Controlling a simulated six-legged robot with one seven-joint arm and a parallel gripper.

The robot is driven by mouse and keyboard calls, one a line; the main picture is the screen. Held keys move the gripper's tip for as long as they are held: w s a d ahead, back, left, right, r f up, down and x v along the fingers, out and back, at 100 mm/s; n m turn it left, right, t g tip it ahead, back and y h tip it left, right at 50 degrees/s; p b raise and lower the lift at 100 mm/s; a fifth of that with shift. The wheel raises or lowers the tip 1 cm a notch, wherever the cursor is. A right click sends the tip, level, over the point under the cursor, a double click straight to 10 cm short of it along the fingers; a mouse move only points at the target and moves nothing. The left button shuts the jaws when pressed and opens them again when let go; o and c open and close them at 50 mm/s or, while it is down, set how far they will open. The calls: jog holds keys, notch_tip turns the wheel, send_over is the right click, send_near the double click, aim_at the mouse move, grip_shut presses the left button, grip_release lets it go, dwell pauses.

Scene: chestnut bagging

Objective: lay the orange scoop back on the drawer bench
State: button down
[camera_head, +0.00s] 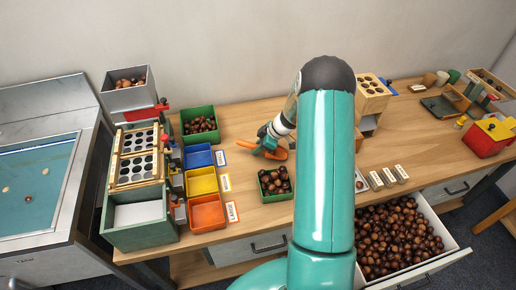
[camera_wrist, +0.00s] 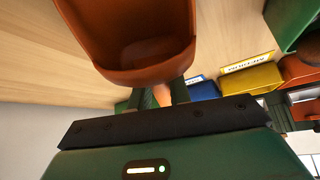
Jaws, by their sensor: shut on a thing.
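The orange scoop (camera_head: 275,153) is at my gripper, low over or on the wooden drawer bench (camera_head: 243,177); I cannot tell whether it touches the top. My gripper (camera_head: 264,145) is shut on the scoop's handle. In the wrist view the scoop (camera_wrist: 135,35) fills the upper middle with its bowl, which looks empty. Its handle runs down between the two fingers of my gripper (camera_wrist: 162,95). My teal arm hides part of the bench in the head view.
A green box of chestnuts (camera_head: 274,184) stands just in front of the scoop. Blue (camera_head: 198,157), yellow (camera_head: 201,181) and orange (camera_head: 207,213) bins stand to the left. An open drawer full of chestnuts (camera_head: 441,246) juts out at the right. Bare wood lies behind the scoop.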

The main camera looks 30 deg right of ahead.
jog(key=shift+f, duration=0.3)
jog(key=shift+f, duration=0.15)
jog(key=c, duration=1.3)
grip_release()
